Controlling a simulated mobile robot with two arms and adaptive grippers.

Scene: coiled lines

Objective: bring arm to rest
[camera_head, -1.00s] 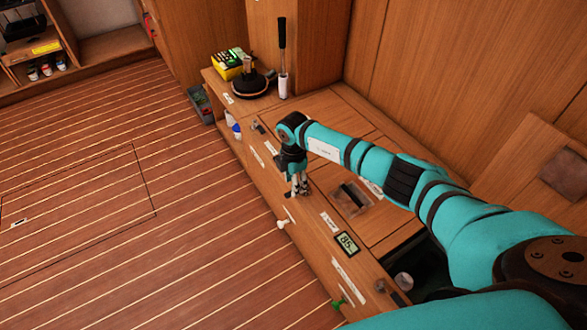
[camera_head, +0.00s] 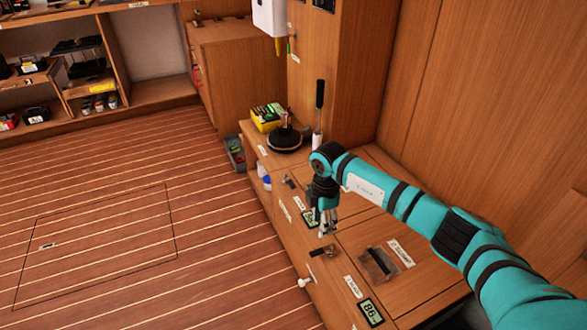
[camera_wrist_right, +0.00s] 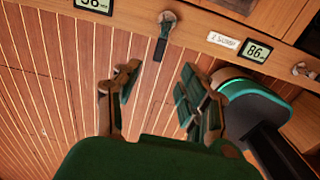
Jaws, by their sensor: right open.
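My right arm, teal with black bands, reaches in from the right in the head view. Its right gripper (camera_head: 327,222) points down above the front part of the wooden bench top (camera_head: 425,268). In the right wrist view the right gripper (camera_wrist_right: 160,100) shows its two fingers spread apart with nothing between them. The striped wooden floor lies beyond the fingers there. My left gripper is not in view.
A black disc-shaped thing with a post (camera_head: 284,138), a yellow-green box (camera_head: 266,117) and a black-handled tool (camera_head: 318,112) stand at the bench's far end. A digital display (camera_head: 371,312) sits near the front edge. The striped floor (camera_head: 110,235) at left is clear.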

